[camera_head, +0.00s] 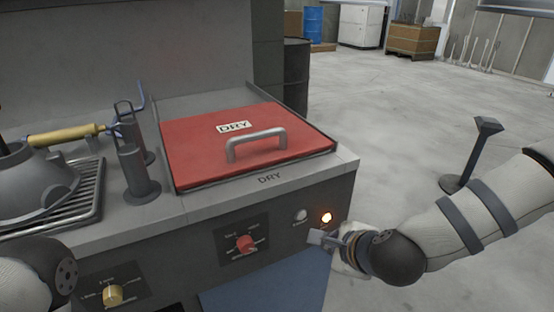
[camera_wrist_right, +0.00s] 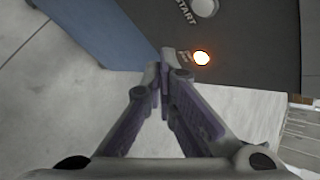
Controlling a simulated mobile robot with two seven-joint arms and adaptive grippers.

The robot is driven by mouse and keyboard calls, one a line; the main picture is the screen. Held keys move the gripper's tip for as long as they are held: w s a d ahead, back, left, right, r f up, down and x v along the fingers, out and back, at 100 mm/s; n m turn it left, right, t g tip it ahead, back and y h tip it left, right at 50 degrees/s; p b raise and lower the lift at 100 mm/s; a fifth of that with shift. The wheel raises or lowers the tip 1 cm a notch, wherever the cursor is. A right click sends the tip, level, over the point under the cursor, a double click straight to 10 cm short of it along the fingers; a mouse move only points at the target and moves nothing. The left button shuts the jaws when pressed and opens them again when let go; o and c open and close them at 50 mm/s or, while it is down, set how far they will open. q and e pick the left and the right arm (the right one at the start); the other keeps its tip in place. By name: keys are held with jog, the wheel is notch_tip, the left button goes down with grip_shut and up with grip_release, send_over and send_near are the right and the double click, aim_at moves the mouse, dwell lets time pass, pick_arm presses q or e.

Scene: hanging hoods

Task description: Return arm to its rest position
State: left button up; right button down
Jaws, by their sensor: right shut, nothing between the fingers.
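My right arm (camera_head: 465,225) comes in from the right in the head view. Its gripper (camera_head: 328,238) is by the front panel of the grey machine, just below the glowing orange light (camera_head: 326,218). In the right wrist view my right gripper (camera_wrist_right: 168,60) is shut and empty, its fingertips close to the same lit light (camera_wrist_right: 201,58). I cannot tell whether they touch the panel. Part of my left arm (camera_head: 30,275) shows at the lower left of the head view; its gripper is out of frame.
The machine has a closed red lid (camera_head: 200,155) marked DRY with a metal handle (camera_head: 256,143), a red knob (camera_head: 245,243) and a white START button (camera_head: 301,215). A hood (camera_head: 25,170) with a yellow handle lies at left. A dark post (camera_head: 470,155) stands on the floor at right.

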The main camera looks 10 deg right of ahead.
jog(key=s+a+f+n+g+p, duration=0.1)
jog(key=s+f+n+g, duration=0.1)
jog(key=s+f+n, duration=0.45)
jog(key=s+a+f+n+g+p, duration=0.1)
jog(key=s+f+n+g, duration=0.25)
jog(key=s, duration=0.65)
pick_arm(q)
jog(key=w+r+t+p, duration=0.1)
jog(key=w+r+p, duration=0.1)
jog(key=w+r, duration=0.2)
jog(key=shift+w+r+t, duration=0.3)
jog(key=shift+r+t, duration=0.1)
pick_arm(e)
jog(key=s+d+n+g, duration=0.2)
jog(key=s+n, duration=0.2)
jog(key=s, duration=0.4)
jog(key=s+d+f+n+g, duration=0.1)
jog(key=s+d+n+g, duration=0.1)
jog(key=s, duration=0.7)
jog(key=s+d+f+n+g+h, duration=0.1)
jog(key=s+d+n, duration=0.3)
jog(key=s, duration=0.4)
jog(key=shift+s+d+f+n+g, duration=0.2)
jog(key=shift+s+n+g, duration=0.15)
jog(key=shift+n+g, duration=0.35)
